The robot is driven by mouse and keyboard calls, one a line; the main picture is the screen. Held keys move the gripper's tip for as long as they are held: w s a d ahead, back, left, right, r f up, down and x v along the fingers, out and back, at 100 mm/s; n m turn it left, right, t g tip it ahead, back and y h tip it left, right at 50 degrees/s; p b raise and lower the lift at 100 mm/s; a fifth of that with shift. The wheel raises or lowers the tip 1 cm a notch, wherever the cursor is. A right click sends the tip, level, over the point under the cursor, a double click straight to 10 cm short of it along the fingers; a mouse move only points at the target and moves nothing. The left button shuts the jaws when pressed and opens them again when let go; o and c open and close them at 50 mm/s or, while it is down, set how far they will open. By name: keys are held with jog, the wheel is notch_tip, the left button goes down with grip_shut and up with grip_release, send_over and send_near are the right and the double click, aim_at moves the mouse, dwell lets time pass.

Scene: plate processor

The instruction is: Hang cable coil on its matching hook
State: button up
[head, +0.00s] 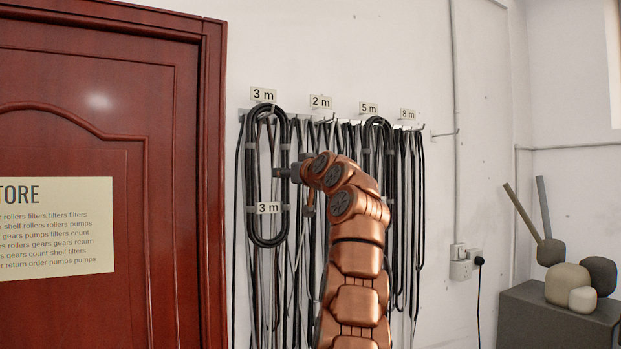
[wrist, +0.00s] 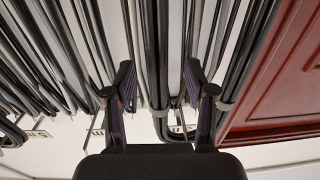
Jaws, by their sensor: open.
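The black cable coil (head: 250,180), a long upright loop with grey clips and a "3 m" tag (head: 268,208), hangs against the wall under the "3 m" sign (head: 263,94). Its top is at the leftmost hook position; the hook itself is mostly hidden there. My gripper (head: 279,172) is at the coil's right side in the head view. In the wrist view my gripper (wrist: 159,76) has its two fingers apart, with a dark cable strand (wrist: 156,35) showing between them. I cannot tell whether a finger touches it.
Further hooks sit under the signs "2 m" (head: 320,102), "5 m" (head: 368,108) and "8 m" (head: 407,114), with many cables hanging closely. A red door (head: 160,200) stands left. A dark cabinet (head: 555,318) with several rounded objects stands right.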

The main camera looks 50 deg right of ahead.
jog(key=shift+s+a, duration=0.15)
jog(key=shift+s, duration=0.3)
jog(key=shift+s, duration=0.1)
jog(key=v, duration=0.9)
jog(key=shift+s+f, duration=0.4)
jog(key=shift+s, duration=0.05)
dwell(0.3)
